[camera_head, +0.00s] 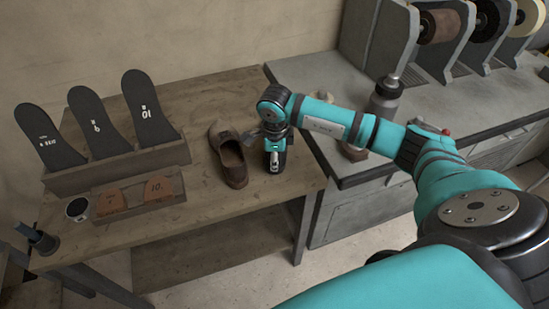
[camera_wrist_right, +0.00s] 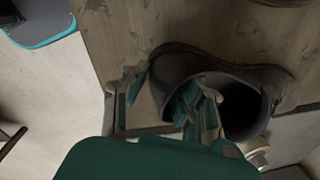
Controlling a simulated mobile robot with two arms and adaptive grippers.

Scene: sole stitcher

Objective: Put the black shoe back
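One shoe (camera_head: 230,157) lies on the wooden table near its right end; it looks dark brown in the head view, and no clearly black shoe shows. My right gripper (camera_head: 272,163) is close beside the shoe's right side, pointing down. In the right wrist view the dark shoe (camera_wrist_right: 245,80) has its opening toward the camera. My right gripper (camera_wrist_right: 162,105) has its fingers apart, one over the opening and the other outside the shoe. I cannot tell whether either finger touches it. My left gripper is not in view.
A wooden rack (camera_head: 122,168) with several black sole templates stands on the table's left, with brown numbered pieces (camera_head: 135,197) before it. A grey bench (camera_head: 385,150) with a bottle (camera_head: 386,98) and grinding wheels (camera_head: 440,25) is on the right. The table's front middle is clear.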

